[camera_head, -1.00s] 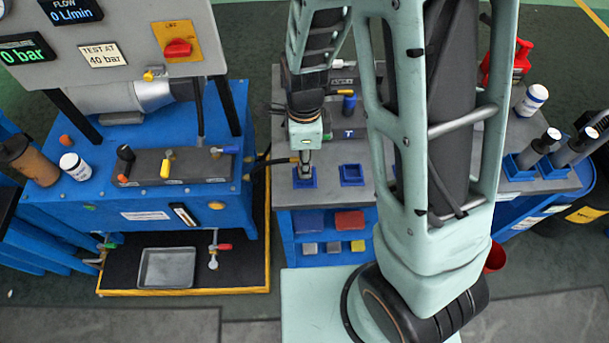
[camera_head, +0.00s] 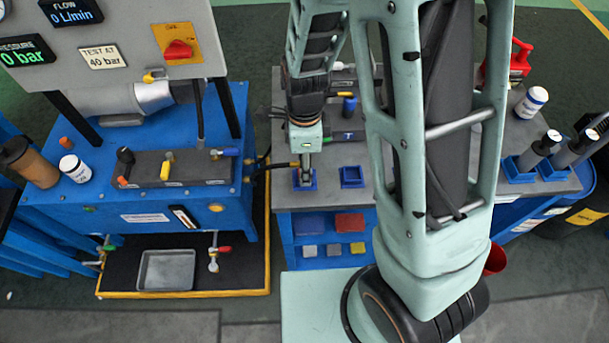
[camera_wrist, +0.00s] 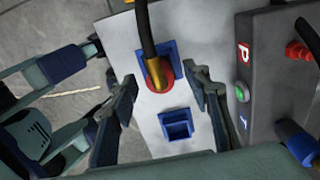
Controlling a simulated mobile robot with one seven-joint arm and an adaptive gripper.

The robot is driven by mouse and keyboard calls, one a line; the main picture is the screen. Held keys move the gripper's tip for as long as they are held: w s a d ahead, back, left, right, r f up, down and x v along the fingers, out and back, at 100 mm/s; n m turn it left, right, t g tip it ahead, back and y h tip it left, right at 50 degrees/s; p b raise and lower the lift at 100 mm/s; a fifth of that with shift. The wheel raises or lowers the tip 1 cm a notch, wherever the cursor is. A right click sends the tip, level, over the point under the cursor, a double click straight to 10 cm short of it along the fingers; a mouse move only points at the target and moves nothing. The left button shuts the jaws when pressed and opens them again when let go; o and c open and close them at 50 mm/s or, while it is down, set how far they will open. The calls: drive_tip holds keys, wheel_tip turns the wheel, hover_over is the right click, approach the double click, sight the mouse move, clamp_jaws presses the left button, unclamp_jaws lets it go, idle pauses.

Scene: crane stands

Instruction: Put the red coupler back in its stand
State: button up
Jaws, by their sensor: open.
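The red coupler (camera_wrist: 166,88) shows in the wrist view as a red ring around a brass body, with a dark hose running up from it. It sits in a blue square stand (camera_wrist: 172,53); how deep it sits I cannot tell. My gripper (camera_wrist: 160,78) is open, with one finger on each side of the coupler and gaps visible. In the head view my gripper (camera_head: 305,171) points down at the same blue stand (camera_head: 304,184) on the grey bench top, hiding most of the coupler.
An empty blue stand (camera_wrist: 177,124) is beside it, also in the head view (camera_head: 352,176). A dark block (camera_wrist: 262,75) with P and T labels and red and blue fittings stands close to my right finger. A blue test bench (camera_head: 150,205) is at left.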

drive_tip(key=shift+r+p, duration=2)
drive_tip(key=shift+r, duration=0.4)
